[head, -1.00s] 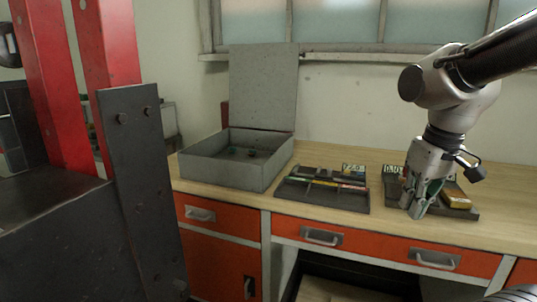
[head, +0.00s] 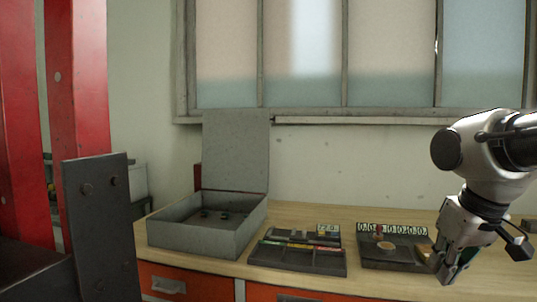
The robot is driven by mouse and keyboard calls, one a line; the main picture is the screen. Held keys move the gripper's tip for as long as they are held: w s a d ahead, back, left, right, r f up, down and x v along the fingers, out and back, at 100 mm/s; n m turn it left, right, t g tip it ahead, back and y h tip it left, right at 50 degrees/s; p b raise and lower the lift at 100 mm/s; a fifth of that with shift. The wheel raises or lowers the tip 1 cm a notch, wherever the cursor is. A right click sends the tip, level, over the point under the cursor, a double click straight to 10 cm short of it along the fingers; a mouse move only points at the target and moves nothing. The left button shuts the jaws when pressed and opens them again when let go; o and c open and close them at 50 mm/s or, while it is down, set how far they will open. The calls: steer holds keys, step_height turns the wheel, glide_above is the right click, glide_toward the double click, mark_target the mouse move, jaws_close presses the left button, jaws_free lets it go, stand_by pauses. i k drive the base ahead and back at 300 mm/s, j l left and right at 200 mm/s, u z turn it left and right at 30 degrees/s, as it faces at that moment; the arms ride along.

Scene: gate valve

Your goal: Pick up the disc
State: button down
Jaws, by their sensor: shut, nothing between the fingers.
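A small round tan disc (head: 386,246) lies in the dark right-hand tray (head: 375,263) on the workbench, near a reddish knob-like piece (head: 379,229). I cannot tell for sure that this is the disc of the task. My gripper (head: 446,277) points down at the right end of this tray, to the right of the disc and apart from it. Its fingers are shut with nothing between them, and they hide part of the tray's right end.
A grey open box (head: 196,240) with its lid up stands at the left of the wooden bench top (head: 330,214). A second dark tray (head: 298,259) with compartments lies in the middle. A red frame with a dark plate (head: 103,225) stands at the left. The wall and window are behind.

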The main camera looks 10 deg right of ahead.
mark_target(385, 248)
steer(key=i+z, duration=0.35)
steer(key=i+j+z, duration=0.1)
steer(key=z, duration=0.25)
